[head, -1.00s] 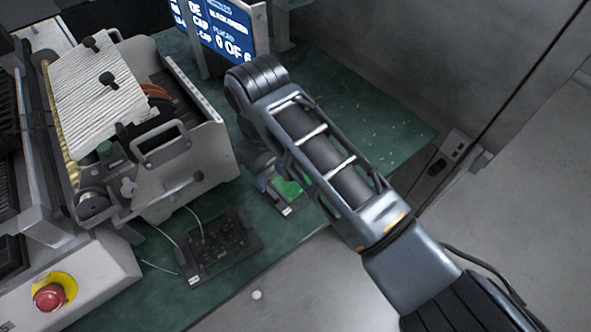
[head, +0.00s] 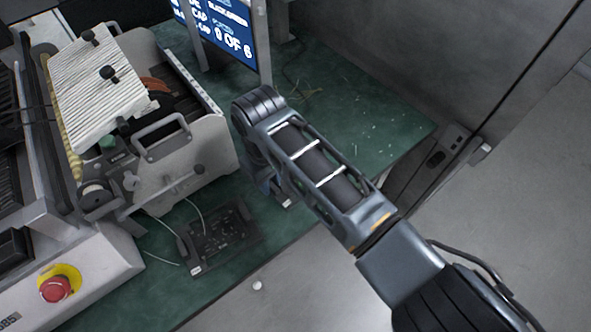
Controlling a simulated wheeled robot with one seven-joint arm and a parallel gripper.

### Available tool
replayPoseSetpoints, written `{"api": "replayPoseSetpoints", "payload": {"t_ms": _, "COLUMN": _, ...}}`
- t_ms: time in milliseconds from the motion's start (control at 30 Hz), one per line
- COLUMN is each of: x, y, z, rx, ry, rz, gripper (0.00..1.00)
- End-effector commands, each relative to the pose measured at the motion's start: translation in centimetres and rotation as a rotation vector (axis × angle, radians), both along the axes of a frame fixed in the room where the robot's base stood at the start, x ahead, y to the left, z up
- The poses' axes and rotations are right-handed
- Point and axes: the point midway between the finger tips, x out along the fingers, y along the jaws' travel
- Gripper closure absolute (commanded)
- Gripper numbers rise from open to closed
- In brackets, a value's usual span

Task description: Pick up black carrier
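A flat black carrier (head: 219,238) lies on the green mat, near its front edge, with small parts on its top and a pale label at its lower left corner. My gripper (head: 266,186) is to the right of and beyond this carrier, low over the mat. My arm hides most of it, and its fingertips do not show clearly. A small pale corner of another item (head: 287,203) shows beside the gripper. The arm hides the rest of that item, so I cannot tell whether the gripper touches it.
Thin pale wires reach the carrier. A red stop button (head: 55,289) is at lower left. A screen (head: 225,30) stands at the back. The green mat (head: 345,100) is mostly clear at right.

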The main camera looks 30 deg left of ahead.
Motion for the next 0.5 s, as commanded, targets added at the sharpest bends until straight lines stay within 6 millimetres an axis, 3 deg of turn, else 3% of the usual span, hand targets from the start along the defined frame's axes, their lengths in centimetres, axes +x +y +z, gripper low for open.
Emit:
{"api": "replayPoseSetpoints", "payload": {"t_ms": 267, "x": 0.0, "y": 0.0, "z": 0.01, "rx": 0.0, "ry": 0.0, "rz": 0.0, "gripper": 1.0}}
{"api": "replayPoseSetpoints", "payload": {"t_ms": 500, "x": 0.01, "y": 0.01, "z": 0.04, "rx": 0.0, "ry": 0.0, "rz": 0.0, "gripper": 1.0}}
